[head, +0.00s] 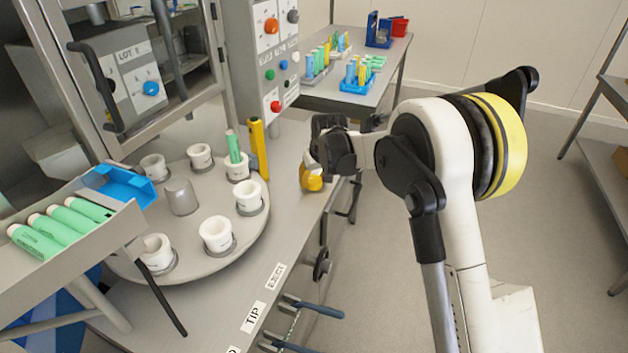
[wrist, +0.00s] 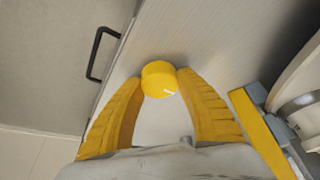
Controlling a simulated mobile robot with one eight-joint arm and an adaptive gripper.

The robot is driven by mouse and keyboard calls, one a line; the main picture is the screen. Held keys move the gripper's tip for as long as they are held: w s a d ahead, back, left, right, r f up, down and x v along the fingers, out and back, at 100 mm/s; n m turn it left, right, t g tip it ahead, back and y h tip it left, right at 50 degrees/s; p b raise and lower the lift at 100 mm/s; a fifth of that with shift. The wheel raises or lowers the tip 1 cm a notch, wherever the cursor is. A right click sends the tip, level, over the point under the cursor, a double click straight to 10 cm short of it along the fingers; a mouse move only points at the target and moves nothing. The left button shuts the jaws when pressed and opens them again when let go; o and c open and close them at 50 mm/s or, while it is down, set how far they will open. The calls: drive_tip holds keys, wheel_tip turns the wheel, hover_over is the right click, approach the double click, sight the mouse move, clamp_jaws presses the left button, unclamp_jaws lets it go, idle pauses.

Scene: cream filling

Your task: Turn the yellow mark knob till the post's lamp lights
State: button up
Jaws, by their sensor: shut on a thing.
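The yellow knob (wrist: 157,75) shows in the wrist view, with a short white mark on its face pointing to the lower right. My gripper (wrist: 160,82) is shut on it, with one yellow finger at each side. In the head view my gripper (head: 313,180) is over the bench's right edge, and the knob cannot be told apart from the yellow fingers. A yellow post (head: 259,150) stands between the turntable and my gripper; it also shows in the wrist view (wrist: 262,132). I cannot make out a lit lamp on it.
A round turntable (head: 205,262) holds several white cups, one with a green tube (head: 234,147). A tray of green tubes (head: 120,218) is at left. A control panel (head: 270,60) rises behind. Blue-handled levers (head: 315,308) stick out from the bench front. Floor at right is clear.

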drive_tip(key=m+h+p, duration=0.1)
drive_tip(key=m+h, duration=0.1)
drive_tip(key=m, duration=0.4)
drive_tip(key=shift+f+m+h+p, duration=0.1)
drive_tip(key=shift+m+h+p, duration=0.7)
drive_tip(key=shift+m, duration=1.5)
drive_tip(key=o, duration=1.2)
